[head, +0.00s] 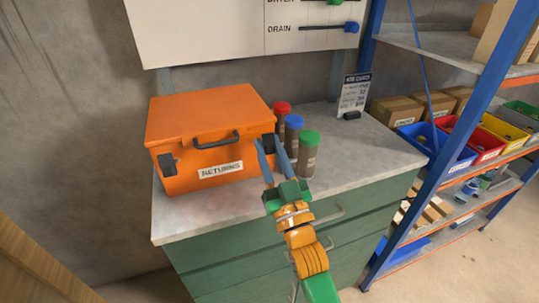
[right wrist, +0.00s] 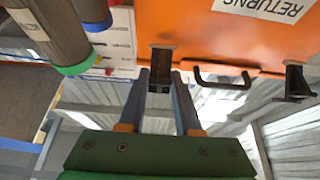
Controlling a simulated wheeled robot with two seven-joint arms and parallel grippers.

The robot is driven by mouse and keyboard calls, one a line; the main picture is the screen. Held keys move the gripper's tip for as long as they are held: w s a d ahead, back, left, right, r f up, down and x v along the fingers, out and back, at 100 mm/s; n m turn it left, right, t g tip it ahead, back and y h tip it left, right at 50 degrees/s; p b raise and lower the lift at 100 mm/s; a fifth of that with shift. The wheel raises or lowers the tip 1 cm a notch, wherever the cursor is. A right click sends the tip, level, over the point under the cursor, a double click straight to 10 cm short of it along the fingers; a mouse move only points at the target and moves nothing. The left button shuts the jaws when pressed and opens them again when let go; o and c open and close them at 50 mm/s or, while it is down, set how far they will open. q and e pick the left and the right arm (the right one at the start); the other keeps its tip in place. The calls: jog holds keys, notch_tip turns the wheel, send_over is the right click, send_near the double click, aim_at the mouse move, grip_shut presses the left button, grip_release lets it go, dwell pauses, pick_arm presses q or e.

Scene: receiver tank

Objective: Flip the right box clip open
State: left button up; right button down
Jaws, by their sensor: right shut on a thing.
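The orange box (head: 190,135) labelled RETURNS stands on the grey top of the green cabinet, its lid down. Its dark right clip (head: 268,143) is on the front face near the right edge. My right gripper (head: 269,146) reaches up to it from the front. In the right wrist view, which is upside down, the right clip (right wrist: 160,58) sits between my two fingertips (right wrist: 160,80), and the fingers are shut on it. The left clip (head: 168,164) is at the front left; it also shows in the wrist view (right wrist: 297,82). My left gripper is out of view.
Jars with red (head: 281,108), blue (head: 293,121) and green (head: 309,139) lids stand close to the right of the box. A small sign (head: 354,92) stands farther back. The dark carry handle (head: 215,140) lies between the clips. A blue-framed shelf with bins stands at right.

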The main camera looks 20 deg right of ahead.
jog(key=c, duration=0.6)
grip_release()
jog(key=b+v, duration=0.2)
jog(key=v, duration=0.5)
